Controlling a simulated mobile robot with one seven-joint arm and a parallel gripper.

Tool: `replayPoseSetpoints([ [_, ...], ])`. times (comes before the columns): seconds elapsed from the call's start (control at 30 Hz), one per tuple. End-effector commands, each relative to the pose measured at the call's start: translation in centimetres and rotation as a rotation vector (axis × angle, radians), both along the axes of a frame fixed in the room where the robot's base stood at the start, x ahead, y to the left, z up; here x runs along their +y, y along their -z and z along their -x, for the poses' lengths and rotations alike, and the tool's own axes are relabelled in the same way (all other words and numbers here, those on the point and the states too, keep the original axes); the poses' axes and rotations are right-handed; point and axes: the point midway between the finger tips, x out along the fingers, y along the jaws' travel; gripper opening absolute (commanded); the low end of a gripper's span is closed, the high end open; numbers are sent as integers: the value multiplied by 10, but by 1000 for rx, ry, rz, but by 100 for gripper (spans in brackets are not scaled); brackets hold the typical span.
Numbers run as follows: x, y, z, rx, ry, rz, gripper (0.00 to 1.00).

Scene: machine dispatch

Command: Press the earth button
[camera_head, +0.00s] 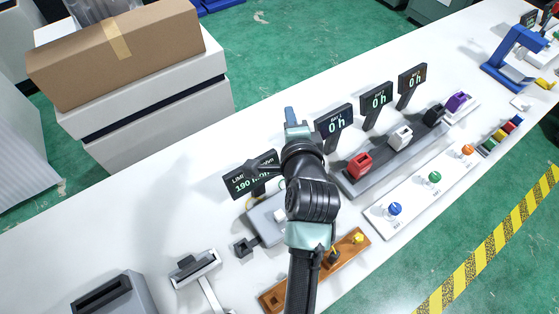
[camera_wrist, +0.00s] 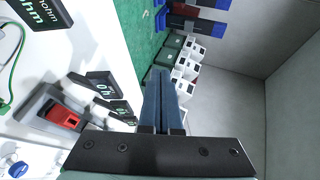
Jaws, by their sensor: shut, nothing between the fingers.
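My gripper (camera_head: 290,114) is at the back of the bench in the head view, left of the first bay display. Its blue fingers are shut together and empty; in the wrist view (camera_wrist: 163,78) they point out past the bench towards the floor. No label reading "earth" is legible. A white strip carries a blue button (camera_head: 394,209), a green button (camera_head: 434,177) and an orange button (camera_head: 467,150). A grey tester (camera_head: 266,222) with a display (camera_head: 250,178) reading about 190 mohm is partly hidden behind my arm. My gripper touches none of these.
Three bay displays reading 0 h (camera_head: 335,126) stand behind a grey rail holding red (camera_head: 358,165), white (camera_head: 400,138) and black blocks. A cardboard box (camera_head: 115,55) stands beyond the bench.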

Motion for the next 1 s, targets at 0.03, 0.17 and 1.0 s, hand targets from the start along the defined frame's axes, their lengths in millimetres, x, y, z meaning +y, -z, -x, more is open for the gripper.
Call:
replayPoseSetpoints([
  [0.03,0,23,15,104,36,-113,0],
  [0.17,5,88,53,306,141,-364,0],
  [1.0,15,158,104,511,292,-623,0],
])
